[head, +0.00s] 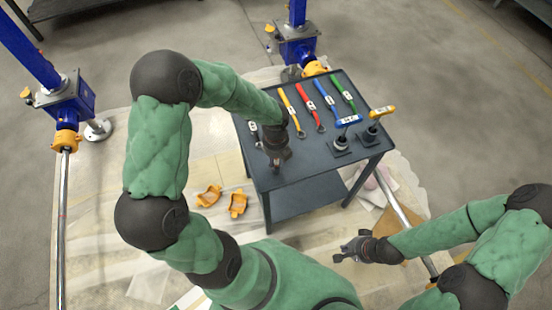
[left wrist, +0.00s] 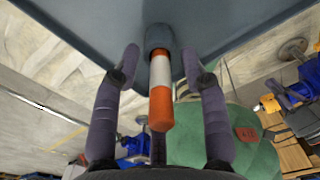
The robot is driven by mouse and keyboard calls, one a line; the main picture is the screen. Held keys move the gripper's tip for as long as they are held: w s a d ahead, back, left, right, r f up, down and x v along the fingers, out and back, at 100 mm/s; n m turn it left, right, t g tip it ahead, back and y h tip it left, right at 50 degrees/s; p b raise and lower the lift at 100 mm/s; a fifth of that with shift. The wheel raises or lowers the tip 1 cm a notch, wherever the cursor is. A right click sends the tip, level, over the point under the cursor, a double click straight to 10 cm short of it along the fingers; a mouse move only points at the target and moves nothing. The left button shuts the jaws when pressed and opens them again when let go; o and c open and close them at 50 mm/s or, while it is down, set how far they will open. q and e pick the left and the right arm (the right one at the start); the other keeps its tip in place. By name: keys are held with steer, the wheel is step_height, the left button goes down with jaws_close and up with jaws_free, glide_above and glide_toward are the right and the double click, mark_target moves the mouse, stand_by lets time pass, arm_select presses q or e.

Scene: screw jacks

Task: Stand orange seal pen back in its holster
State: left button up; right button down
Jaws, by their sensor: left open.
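The orange and white seal pen (left wrist: 161,85) shows in the left wrist view, with one end inside a dark round holster (left wrist: 158,36) by the edge of the grey table. Its orange end sticks out toward the camera. My left gripper (left wrist: 160,62) is open, one finger on each side of the pen, with gaps showing. In the head view my left gripper (head: 280,160) is over the front left part of the table; the pen and holster cannot be made out there. My right gripper (head: 345,252) is low, in front of the table; its jaws are too small to read.
The grey table (head: 300,178) holds yellow, red, blue and green tools (head: 308,104) and two dark stands (head: 341,146) at the right. Two orange parts (head: 237,203) lie on the floor sheet. Blue screw jacks (head: 70,100) stand left and behind.

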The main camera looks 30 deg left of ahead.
arm_select(q)
step_height(320, 180, up, 12)
steer(key=shift+f, duration=0.1)
stand_by(0.4)
stand_by(0.4)
